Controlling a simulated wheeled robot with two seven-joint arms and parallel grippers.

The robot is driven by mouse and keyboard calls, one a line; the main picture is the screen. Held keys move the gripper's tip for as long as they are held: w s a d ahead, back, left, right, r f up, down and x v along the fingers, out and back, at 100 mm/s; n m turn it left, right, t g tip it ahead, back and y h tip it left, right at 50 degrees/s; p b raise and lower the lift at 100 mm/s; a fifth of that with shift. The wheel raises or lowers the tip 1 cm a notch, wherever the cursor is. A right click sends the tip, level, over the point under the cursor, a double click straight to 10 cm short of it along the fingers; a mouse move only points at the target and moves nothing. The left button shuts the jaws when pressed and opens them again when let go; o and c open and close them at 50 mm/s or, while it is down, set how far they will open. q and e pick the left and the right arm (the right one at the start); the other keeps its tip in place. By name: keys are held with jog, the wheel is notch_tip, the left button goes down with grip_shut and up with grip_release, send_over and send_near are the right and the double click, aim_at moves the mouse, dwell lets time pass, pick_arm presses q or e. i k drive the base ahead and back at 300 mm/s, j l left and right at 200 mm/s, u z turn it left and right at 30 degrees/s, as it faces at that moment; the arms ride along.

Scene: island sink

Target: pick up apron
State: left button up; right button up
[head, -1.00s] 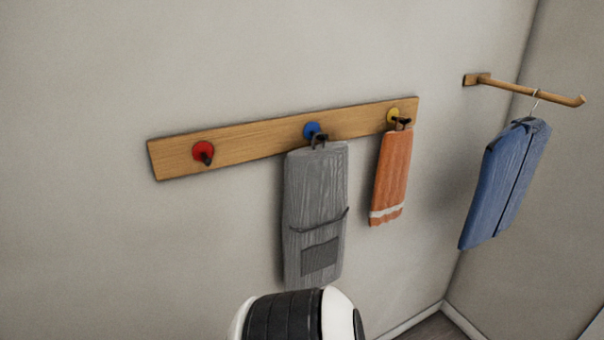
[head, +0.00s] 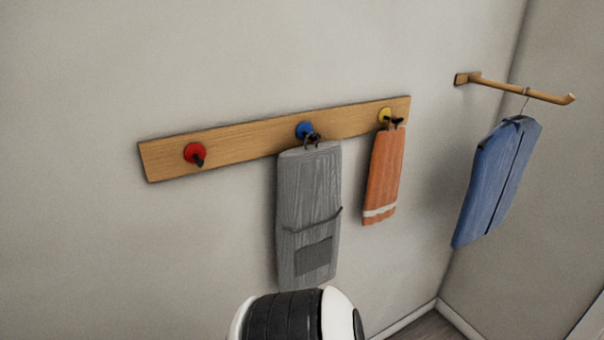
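A grey apron (head: 308,205) with a darker pocket hangs from the blue hook (head: 304,130) on a wooden rack on the wall. Its lower edge comes close to the black and white rounded part of my own body at the bottom of the head view. That part may hide a little of what is behind it. Neither of my grippers shows in the head view.
The wooden rack (head: 240,143) also has an empty red hook (head: 195,153) at left and a yellow hook (head: 384,115) holding an orange towel (head: 384,178). A blue garment (head: 495,182) hangs from a wooden rod (head: 525,92) near the corner.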

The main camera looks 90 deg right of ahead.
aim_at(310, 206)
jog(key=z, duration=2)
